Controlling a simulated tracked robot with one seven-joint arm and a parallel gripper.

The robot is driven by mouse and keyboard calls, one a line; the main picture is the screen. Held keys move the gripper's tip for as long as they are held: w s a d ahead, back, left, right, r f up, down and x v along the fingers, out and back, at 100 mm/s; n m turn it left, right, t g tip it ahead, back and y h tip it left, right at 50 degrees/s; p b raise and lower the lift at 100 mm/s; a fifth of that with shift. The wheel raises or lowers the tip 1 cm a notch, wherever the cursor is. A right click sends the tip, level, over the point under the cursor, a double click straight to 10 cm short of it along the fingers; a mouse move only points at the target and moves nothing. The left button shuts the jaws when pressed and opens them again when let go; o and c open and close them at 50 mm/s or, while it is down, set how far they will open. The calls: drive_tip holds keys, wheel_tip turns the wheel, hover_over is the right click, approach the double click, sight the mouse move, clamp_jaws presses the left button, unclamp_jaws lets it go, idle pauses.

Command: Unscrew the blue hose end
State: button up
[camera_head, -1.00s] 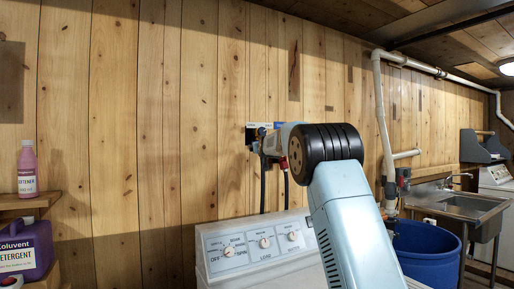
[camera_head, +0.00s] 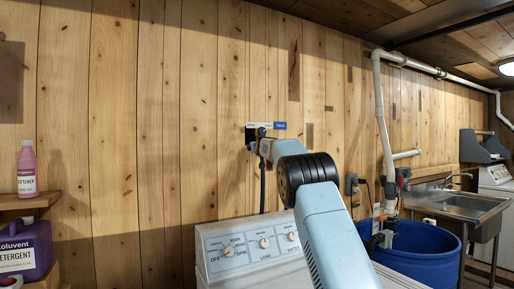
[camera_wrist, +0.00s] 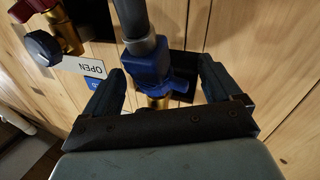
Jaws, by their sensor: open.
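The blue hose end (camera_wrist: 147,66) is a faceted blue collar in the middle of the wrist view. A dark hose (camera_wrist: 140,22) runs from it to the top, and a brass fitting (camera_wrist: 157,99) shows at its other side. My gripper (camera_wrist: 161,72) is open, with one finger on each side of the blue hose end. A gap shows on both sides, wider on the right. In the head view my gripper (camera_head: 260,146) is small, at the wall box, and the blue hose end cannot be made out there.
A red handle (camera_wrist: 30,9) and a dark knob (camera_wrist: 42,48) on brass are at upper left in the wrist view, beside an OPEN label (camera_wrist: 84,67). A white washer (camera_head: 232,251) stands below. A blue barrel (camera_head: 425,252) and sink (camera_head: 465,205) are at right.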

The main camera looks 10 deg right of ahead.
drive_tip(key=c, duration=1.2)
drive_tip(key=o, duration=0.5)
drive_tip(key=c, duration=0.6)
